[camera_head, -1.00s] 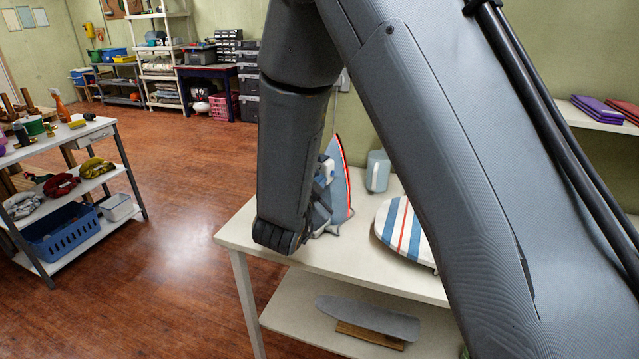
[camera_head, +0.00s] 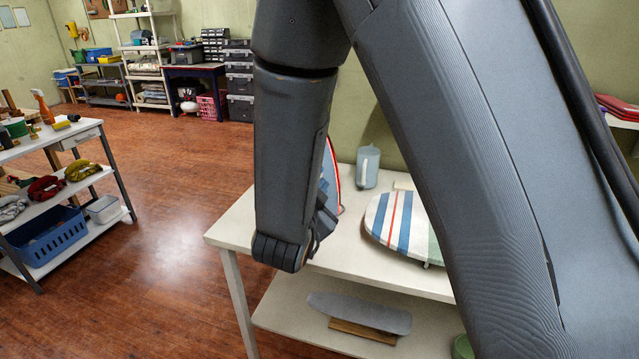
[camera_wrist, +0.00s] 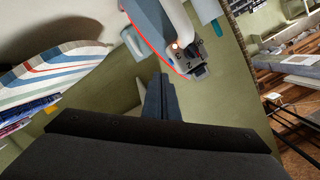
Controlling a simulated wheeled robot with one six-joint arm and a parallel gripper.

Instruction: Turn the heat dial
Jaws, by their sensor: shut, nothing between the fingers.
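The iron (camera_head: 331,177) stands on its end on the white table, its soleplate edged in red. My arm hides most of it in the head view. In the wrist view the iron (camera_wrist: 155,28) is at the upper middle, with a dark dial (camera_wrist: 191,56) carrying pale numbers at its lower end. My gripper (camera_wrist: 161,82) is shut and empty, its fingers pointing up the picture, below and left of the dial and apart from it in the picture.
A striped ironing board (camera_head: 398,225) lies to the right of the iron on the white table (camera_head: 235,228). A pale blue cup (camera_head: 368,168) stands behind. A grey board (camera_head: 358,312) is on the lower shelf. Open floor lies left of the table.

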